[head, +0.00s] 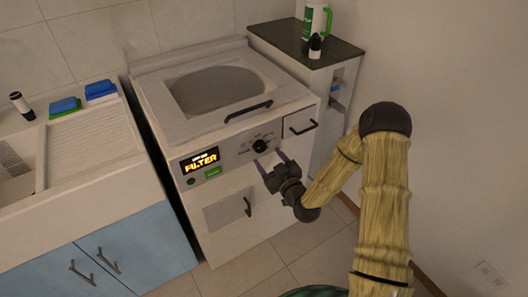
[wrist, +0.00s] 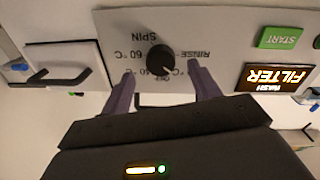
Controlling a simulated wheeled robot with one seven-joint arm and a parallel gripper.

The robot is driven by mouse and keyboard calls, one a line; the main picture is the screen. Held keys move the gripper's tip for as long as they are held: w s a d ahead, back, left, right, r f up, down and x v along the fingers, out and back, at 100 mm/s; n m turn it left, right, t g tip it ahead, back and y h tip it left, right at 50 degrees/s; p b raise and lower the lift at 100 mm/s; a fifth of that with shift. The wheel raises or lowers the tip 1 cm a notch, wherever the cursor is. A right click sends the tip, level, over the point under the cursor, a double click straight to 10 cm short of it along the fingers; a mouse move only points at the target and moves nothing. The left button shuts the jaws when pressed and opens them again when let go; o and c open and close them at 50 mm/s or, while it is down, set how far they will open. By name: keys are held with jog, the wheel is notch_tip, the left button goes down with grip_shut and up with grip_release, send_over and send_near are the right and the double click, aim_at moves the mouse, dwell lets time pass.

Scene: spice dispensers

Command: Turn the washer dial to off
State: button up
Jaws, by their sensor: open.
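The washer (head: 225,130) is a white machine with a top lid and a front control panel. Its black round dial (head: 261,146) sits on the panel, right of the lit display. In the wrist view the dial (wrist: 160,60) appears upside down, ringed by labels including SPIN, RINSE, 60 °C and, partly hidden, what looks like OFF. My gripper (head: 268,162) is in front of the panel, just below the dial. In the wrist view its fingers (wrist: 158,82) are open, one on each side of the dial, with nothing between them clearly touched. Contact with the dial cannot be told.
The display (wrist: 277,78) reads FILTER, beside a green START button (wrist: 279,37). A drawer handle (head: 302,128) is right of the panel, and a door handle (head: 248,206) is below. A sink counter (head: 100,180) stands left; a dark-topped cabinet (head: 335,52) stands right.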

aim_at(261, 149)
jog(key=shift+x, duration=1.95)
jog(key=c, duration=1)
jog(key=shift+m, duration=0.5)
jog(key=m, duration=0.3)
jog(key=shift+m, duration=0.3)
jog(key=m, duration=0.4)
jog(key=shift+r+m+g, duration=0.1)
jog(key=shift+m+g, duration=0.2)
jog(key=shift+m, duration=0.1)
